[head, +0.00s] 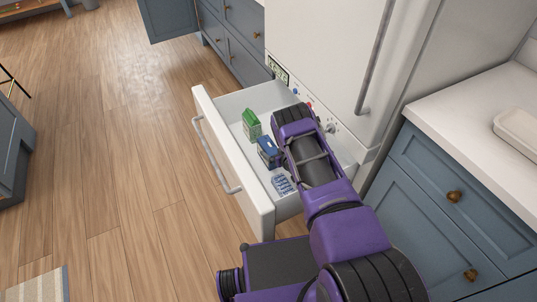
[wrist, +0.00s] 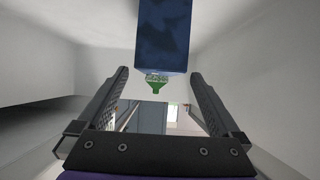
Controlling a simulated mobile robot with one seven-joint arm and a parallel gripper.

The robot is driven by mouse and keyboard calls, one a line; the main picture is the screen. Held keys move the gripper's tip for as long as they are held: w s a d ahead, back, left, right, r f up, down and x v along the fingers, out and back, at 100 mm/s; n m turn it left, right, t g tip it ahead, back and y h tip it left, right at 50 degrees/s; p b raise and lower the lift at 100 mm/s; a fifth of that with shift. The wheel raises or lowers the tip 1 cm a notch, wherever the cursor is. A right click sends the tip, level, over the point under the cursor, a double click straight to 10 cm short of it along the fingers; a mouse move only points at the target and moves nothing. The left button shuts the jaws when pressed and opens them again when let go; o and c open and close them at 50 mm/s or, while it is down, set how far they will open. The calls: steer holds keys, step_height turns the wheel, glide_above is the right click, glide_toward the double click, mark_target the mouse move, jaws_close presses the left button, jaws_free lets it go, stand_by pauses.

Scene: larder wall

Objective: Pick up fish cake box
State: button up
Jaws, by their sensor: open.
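A dark blue box (head: 267,152) stands in the open white drawer, close to my wrist in the head view. I cannot read its label, so I cannot tell for sure that it is the fish cake box. In the wrist view the dark blue box (wrist: 164,35) is large at the top centre, ahead of and between my fingertips. My gripper (wrist: 160,73) is open, with a finger on each side and nothing held. In the head view my own arm hides the fingers.
The drawer (head: 215,145) has pale walls close around my gripper. A green box (head: 251,125) stands farther back, and a blue-and-white patterned item (head: 283,184) lies nearer. The white appliance front (head: 325,50) rises beside my arm; a counter (head: 470,110) is at right. Open floor lies left.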

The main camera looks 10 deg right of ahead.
mark_target(269, 146)
steer(key=shift+r+b+x, duration=0.15)
steer(key=shift+b+x, duration=0.25)
steer(key=shift+x, duration=0.9)
steer(key=shift+r+b+x, duration=0.15)
steer(key=shift+b+x, duration=0.25)
steer(key=shift+x, duration=0.95)
steer(key=shift+w, duration=0.15)
jaws_close()
